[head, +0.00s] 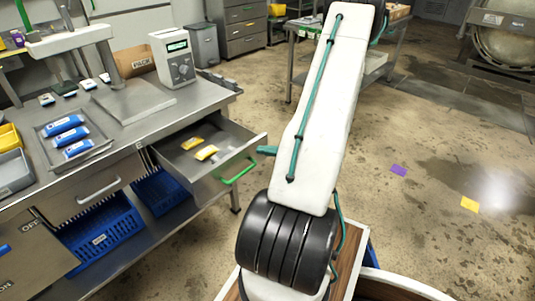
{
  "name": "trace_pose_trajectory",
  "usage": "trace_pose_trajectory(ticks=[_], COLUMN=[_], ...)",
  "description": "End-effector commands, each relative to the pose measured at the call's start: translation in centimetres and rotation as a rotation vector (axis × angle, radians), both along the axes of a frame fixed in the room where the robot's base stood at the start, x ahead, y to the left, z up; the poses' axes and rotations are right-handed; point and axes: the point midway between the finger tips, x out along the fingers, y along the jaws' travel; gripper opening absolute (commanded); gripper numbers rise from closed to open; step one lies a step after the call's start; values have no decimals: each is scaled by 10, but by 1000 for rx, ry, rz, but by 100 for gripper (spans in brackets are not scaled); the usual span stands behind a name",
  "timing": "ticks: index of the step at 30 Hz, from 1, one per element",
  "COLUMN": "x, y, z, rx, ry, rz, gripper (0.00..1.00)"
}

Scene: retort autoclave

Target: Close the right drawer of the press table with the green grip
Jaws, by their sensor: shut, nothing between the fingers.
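The right drawer (208,172) of the press table (135,100) is pulled out toward the aisle. Its green grip (237,172) is on the front panel. Inside lie two yellow items and some small pale pieces. The teal fingertips of my gripper (266,150) show just right of the drawer front, at about the height of its top edge. They are shut and empty; the rest of the gripper is hidden behind my white arm link. I cannot tell whether the tip touches the drawer front.
The left drawer with a silver handle (98,189) is shut. Blue crates (100,237) stand on the shelf below. A tray (100,151) with blue packs and a white device (174,57) are on the tabletop. The floor right of the drawer is open, with purple and yellow patches.

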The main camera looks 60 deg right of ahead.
Motion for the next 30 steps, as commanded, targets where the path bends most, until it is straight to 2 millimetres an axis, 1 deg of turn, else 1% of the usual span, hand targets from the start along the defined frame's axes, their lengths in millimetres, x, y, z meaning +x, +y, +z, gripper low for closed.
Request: trace_pose_trajectory(ticks=[1, 3, 6, 9, 12, 14, 17, 27, 30], x=[-21, -45, -72, -89, -95, -92, -79, -9, 9], y=[-16, -34, -49, -56, -60, -62, -64, -80, -84], z=[-23, -46, -73, -90, -98, -99, -99, -98, -98], rx=[55, 107, 159, 190, 203, 205, 204, 202, 203], ry=[-9, -23, -36, -45, -48, -49, -49, -48, -48], rz=[-113, -241, -381, -466, -504, -511, -508, -503, -504], gripper=[0, 0, 0, 0, 0, 0, 0, 0, 0])
